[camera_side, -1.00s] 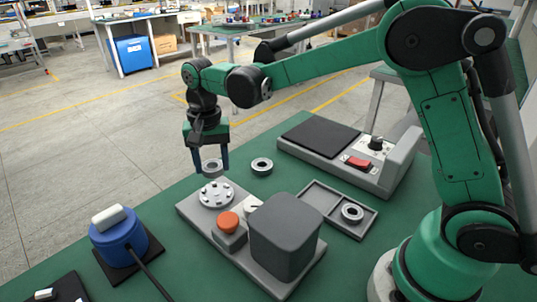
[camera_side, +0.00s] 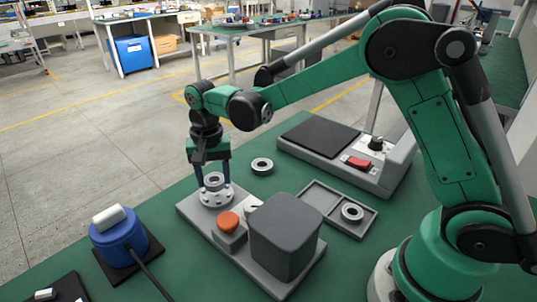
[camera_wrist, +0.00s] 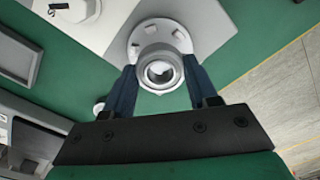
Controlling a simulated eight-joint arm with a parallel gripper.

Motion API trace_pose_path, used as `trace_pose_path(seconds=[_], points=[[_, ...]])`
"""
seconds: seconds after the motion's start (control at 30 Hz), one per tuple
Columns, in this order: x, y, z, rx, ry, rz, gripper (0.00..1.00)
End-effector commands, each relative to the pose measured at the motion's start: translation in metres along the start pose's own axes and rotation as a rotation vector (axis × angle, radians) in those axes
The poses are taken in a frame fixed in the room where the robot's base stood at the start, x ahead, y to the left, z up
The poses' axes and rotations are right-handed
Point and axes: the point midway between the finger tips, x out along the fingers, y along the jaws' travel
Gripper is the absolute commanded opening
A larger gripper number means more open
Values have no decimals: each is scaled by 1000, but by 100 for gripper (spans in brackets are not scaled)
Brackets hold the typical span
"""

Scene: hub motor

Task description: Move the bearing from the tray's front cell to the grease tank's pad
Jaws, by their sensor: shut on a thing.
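My gripper (camera_side: 213,178) is shut on a grey bearing ring (camera_side: 214,181), one finger on each side of it. The bearing is at the round studded pad (camera_side: 216,200) of the grease tank (camera_side: 285,235), low over or on its middle; I cannot tell whether it touches. In the wrist view the bearing (camera_wrist: 160,69) sits between the blue fingertips of my gripper (camera_wrist: 160,80), with the pale pad (camera_wrist: 150,32) around and behind it. The tray (camera_side: 325,200) has one empty cell and one cell holding another bearing (camera_side: 352,212).
Another bearing (camera_side: 262,166) lies on the green table behind the pad. An orange button (camera_side: 229,221) stands close beside the pad. A blue device (camera_side: 119,238) with a cable is at the left. A grey machine with a black plate (camera_side: 320,136) is at the back.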

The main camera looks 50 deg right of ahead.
Motion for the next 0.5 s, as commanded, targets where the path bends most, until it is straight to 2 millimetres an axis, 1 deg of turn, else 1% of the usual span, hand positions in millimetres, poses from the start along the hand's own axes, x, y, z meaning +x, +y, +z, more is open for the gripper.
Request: trace_pose_path(seconds=[0.17,0.5], points=[[6,0,0,0,0,0,0],[7,0,0,0,0,0,0]])
